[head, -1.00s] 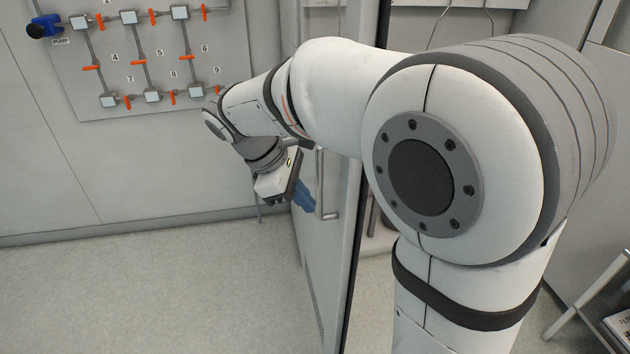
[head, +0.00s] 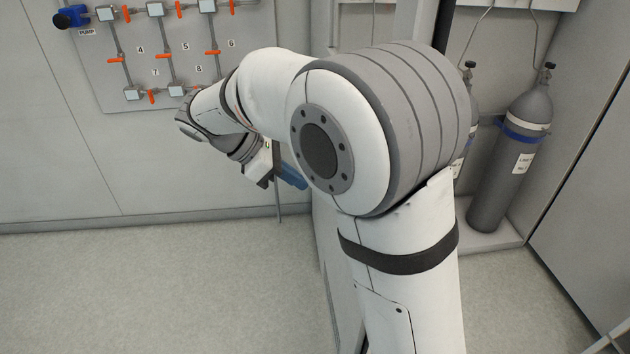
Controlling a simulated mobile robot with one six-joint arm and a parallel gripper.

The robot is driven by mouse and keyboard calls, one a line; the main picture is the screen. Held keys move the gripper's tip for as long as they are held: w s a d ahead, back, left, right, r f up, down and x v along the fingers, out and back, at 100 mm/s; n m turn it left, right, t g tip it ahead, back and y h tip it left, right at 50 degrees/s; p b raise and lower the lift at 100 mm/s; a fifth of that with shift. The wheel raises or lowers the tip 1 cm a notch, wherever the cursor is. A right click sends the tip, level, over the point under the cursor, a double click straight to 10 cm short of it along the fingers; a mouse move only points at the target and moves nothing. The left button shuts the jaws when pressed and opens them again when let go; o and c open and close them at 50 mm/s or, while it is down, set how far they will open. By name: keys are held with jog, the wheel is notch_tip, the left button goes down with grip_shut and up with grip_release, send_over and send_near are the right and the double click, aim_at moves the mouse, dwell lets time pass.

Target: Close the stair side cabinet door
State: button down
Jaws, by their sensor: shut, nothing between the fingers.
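The grey cabinet door (head: 326,235) stands open, swung out from the cabinet. My arm covers most of it, and its handle is hidden. A strip of its outer face shows left of my arm. I cannot tell whether the fingers touch the door. The open cabinet interior shows to the right, with a grey gas cylinder (head: 512,150) in it and another partly hidden behind my arm.
A valve panel (head: 170,60) with orange handles and a blue pump (head: 72,16) is on the back wall. The floor (head: 150,290) at left is clear. A grey wall or panel (head: 590,190) borders the right side.

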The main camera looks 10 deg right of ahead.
jog(key=d+f, duration=0.6)
jog(key=d, duration=0.4)
jog(key=shift+d, duration=0.15)
jog(key=shift+w, duration=0.1)
